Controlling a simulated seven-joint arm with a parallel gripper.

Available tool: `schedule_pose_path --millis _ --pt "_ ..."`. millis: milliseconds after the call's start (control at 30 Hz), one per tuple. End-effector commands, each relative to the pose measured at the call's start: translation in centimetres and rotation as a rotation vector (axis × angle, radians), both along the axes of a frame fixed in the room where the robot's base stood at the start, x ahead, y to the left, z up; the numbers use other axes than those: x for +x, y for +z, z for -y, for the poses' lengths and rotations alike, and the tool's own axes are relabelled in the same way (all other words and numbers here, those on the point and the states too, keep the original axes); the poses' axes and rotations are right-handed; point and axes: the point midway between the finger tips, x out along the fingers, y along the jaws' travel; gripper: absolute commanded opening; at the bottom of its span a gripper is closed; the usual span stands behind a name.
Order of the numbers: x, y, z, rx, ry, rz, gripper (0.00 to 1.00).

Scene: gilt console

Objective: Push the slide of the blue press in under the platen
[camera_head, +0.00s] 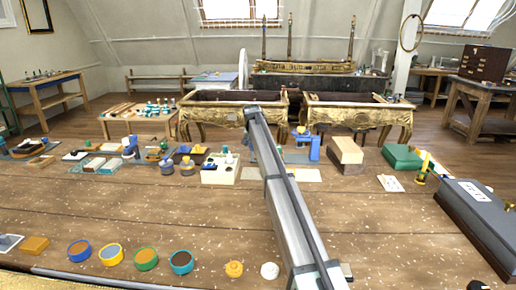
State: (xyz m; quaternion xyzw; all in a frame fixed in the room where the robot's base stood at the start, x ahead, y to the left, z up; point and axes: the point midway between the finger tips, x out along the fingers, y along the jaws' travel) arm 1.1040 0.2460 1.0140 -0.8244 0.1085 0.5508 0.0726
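A small upright blue thing (315,149), which looks like the blue press, stands in the row of items across the worktable, just right of my arm. Its slide and platen are too small to tell apart, so I cannot tell how far in the slide is. My grey arm reaches from the bottom edge up to an elbow-like end near the table's far side, then seems to drop behind itself close to the press's left. My gripper is hidden behind the arm, so its fingers do not show.
Cardboard-coloured boxes (346,153) and a green case (402,157) stand right of the press. A white block (221,169) and several small items lie left. Round coloured tubs (146,259) line the near edge. The table's middle (160,205) is clear. A large grey case (485,215) sits right.

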Motion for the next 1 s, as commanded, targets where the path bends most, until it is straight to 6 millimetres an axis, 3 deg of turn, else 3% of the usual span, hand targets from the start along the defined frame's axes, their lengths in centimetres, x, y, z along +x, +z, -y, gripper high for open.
schedule_pose_path --millis 67,567,900,1000 --pt "-0.01 0.01 0.01 0.0 0.0 0.0 0.48" --pt "-0.01 0.02 0.01 0.0 0.0 0.0 0.0" --pt "-0.02 0.01 0.04 0.0 0.0 0.0 0.0" --pt "-0.06 0.0 0.84 -0.001 -0.001 0.0 0.0"
